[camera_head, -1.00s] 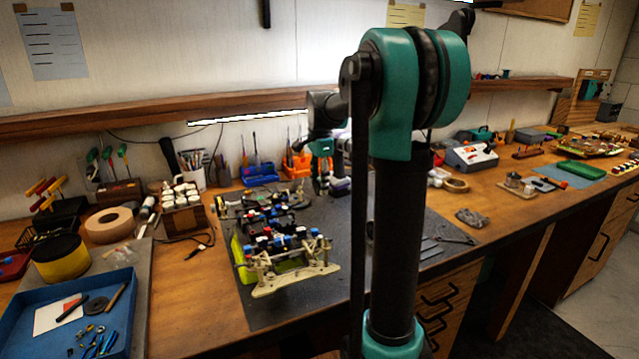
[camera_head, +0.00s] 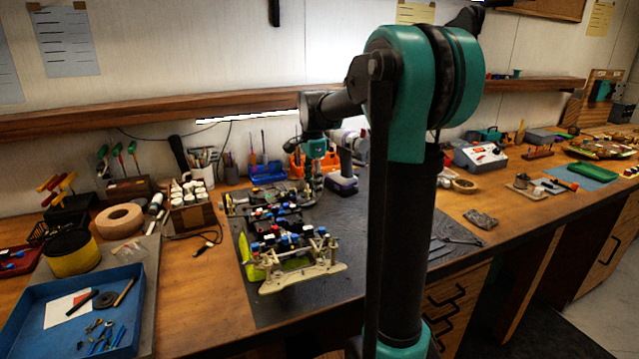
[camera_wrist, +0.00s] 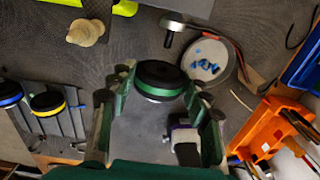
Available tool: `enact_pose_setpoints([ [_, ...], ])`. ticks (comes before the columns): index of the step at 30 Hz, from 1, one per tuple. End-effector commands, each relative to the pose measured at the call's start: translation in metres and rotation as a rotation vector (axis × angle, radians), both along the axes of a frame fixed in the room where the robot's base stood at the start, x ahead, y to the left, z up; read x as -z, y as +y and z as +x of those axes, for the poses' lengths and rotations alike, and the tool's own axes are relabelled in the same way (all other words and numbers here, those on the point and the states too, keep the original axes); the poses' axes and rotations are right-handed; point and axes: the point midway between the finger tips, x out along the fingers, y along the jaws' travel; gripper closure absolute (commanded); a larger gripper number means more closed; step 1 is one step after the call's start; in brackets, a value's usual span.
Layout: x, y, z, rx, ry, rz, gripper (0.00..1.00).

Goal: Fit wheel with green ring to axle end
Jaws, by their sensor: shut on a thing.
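The wheel with the green ring (camera_wrist: 160,80), a dark disc with a green band, is between the fingertips of my gripper (camera_wrist: 158,92) in the wrist view. My gripper is shut on it, above the dark mat. In the head view my gripper (camera_head: 316,178) is small, behind the car chassis (camera_head: 285,240); the wheel is not distinct there. The chassis stands on the mat with pale end parts and lime sides. At the top of the wrist view are a lime part (camera_wrist: 125,8) and a metal-faced round part (camera_wrist: 172,24); I cannot tell whether that is the axle end.
A wheel with a yellow ring (camera_wrist: 47,103) and one with a blue ring (camera_wrist: 10,93) lie left in the wrist view. A round dish (camera_wrist: 210,62) with blue bits and an orange holder (camera_wrist: 265,130) are to the right. A purple-based tool (camera_head: 342,182) stands near my gripper.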

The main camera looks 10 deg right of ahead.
Motion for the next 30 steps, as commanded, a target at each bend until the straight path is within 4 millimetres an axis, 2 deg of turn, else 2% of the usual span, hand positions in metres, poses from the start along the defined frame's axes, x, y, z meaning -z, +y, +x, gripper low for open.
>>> enact_pose_setpoints([
  [7,0.0,0.0098,-0.0021,0.0,0.0,0.0,0.75],
  [30,-0.0003,0.0102,-0.0023,0.0,0.0,0.0,0.75],
])
